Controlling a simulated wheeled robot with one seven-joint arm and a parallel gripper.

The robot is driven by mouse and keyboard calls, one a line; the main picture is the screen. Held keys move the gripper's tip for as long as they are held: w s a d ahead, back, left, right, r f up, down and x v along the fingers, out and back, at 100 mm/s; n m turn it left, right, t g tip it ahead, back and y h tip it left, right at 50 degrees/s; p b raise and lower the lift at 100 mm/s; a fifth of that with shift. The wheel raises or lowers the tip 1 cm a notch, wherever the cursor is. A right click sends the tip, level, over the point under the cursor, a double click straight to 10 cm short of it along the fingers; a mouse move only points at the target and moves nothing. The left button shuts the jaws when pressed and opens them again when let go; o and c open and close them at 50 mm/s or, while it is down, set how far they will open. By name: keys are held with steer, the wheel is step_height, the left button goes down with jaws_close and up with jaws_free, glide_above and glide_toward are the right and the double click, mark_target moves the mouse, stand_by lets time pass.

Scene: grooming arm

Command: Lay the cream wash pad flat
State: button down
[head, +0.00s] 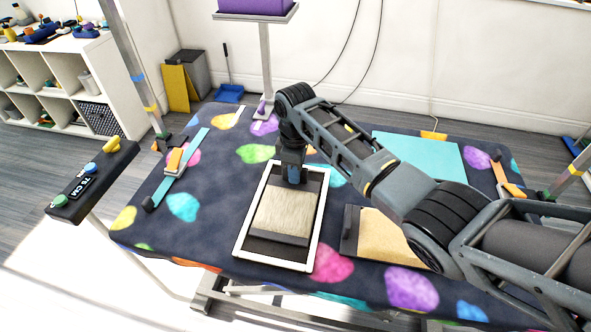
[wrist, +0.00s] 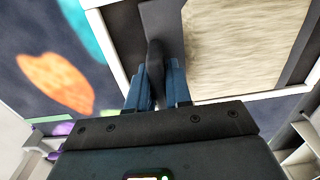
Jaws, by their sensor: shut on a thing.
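The cream wash pad (head: 283,213), with dark strips at its ends, lies in a white-rimmed tray (head: 239,246) on the patterned table cover. It also shows in the wrist view (wrist: 235,45), appearing flat there. My gripper (head: 293,180) points down at the far end of the pad, inside the tray's far rim. In the wrist view my gripper's blue fingers (wrist: 156,88) are closed on a dark upright tab (wrist: 155,60) at the pad's dark end strip. The fingertips are partly hidden in the head view, so any gap under the pad cannot be told.
A tan pad with a dark end (head: 379,238) lies right of the tray, partly behind my arm. A teal mat (head: 420,155) is at the back right. Strap-like pieces lie at the left (head: 178,165) and right (head: 508,180). The cover left of the tray is mostly clear.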

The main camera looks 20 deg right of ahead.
steer(key=c, duration=1)
jaws_free()
steer(key=shift+o, duration=0.2)
steer(key=shift+r, duration=0.1)
step_height(320, 180, up, 8)
steer(key=shift+f, duration=0.2)
